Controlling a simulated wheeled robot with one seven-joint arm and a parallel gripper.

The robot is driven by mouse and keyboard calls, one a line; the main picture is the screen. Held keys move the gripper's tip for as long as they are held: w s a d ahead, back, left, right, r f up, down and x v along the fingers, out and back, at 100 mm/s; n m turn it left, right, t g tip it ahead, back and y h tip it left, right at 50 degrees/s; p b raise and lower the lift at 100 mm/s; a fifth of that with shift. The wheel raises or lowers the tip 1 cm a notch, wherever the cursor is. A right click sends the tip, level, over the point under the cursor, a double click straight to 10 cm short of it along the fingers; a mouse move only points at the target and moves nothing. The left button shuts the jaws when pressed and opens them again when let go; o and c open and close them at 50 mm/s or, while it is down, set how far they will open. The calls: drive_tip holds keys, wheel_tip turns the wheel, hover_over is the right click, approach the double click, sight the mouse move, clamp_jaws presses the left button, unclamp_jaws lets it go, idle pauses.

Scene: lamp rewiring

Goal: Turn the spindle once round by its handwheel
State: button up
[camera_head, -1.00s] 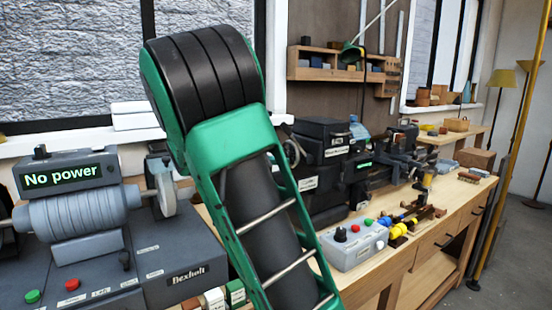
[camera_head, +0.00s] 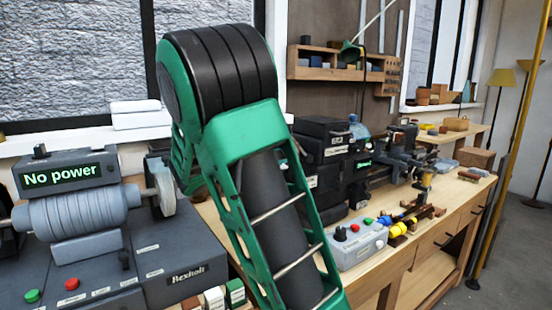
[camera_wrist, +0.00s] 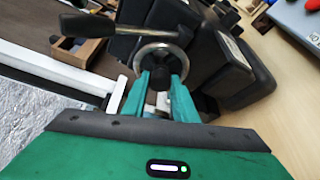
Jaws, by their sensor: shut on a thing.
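The handwheel (camera_wrist: 161,47) shows in the wrist view as a round wheel with a shiny metal rim and a dark centre, at the end of the dark lathe-like machine. My gripper (camera_wrist: 161,80) has its two green fingers on the near side of the wheel. The fingers are shut on the handwheel; their exact contact is hard to see. A dark lever with a rounded grip (camera_wrist: 88,25) reaches from the upper left towards the wheel. In the head view, my arm hides the gripper and most of the wheel. The machine (camera_head: 330,140) stands on the bench behind my arm.
A grey control box (camera_head: 357,246) with red and green buttons sits on the wooden bench (camera_head: 400,262). Dark block-shaped parts (camera_wrist: 235,70) lie right of the wheel. Open floor shows at right.

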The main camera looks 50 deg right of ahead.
drive_tip(key=shift+f+m+g+h, duration=0.25)
drive_tip(key=shift+m+h, duration=0.6)
drive_tip(key=shift+m, duration=1.5)
drive_tip(key=shift+f+m+g+h, duration=0.2)
drive_tip(key=shift+m+h, duration=0.6)
drive_tip(key=shift+m, duration=1.5)
drive_tip(key=shift+f+m+g+h, duration=0.25)
drive_tip(key=shift+m+h, duration=0.6)
drive_tip(key=shift+m, duration=1.5)
drive_tip(key=shift+w+a+r+m, duration=0.1)
drive_tip(key=shift+m, duration=0.5)
drive_tip(key=o, duration=1)
drive_tip(key=shift+w, duration=0.1)
drive_tip(key=shift+o, duration=0.2)
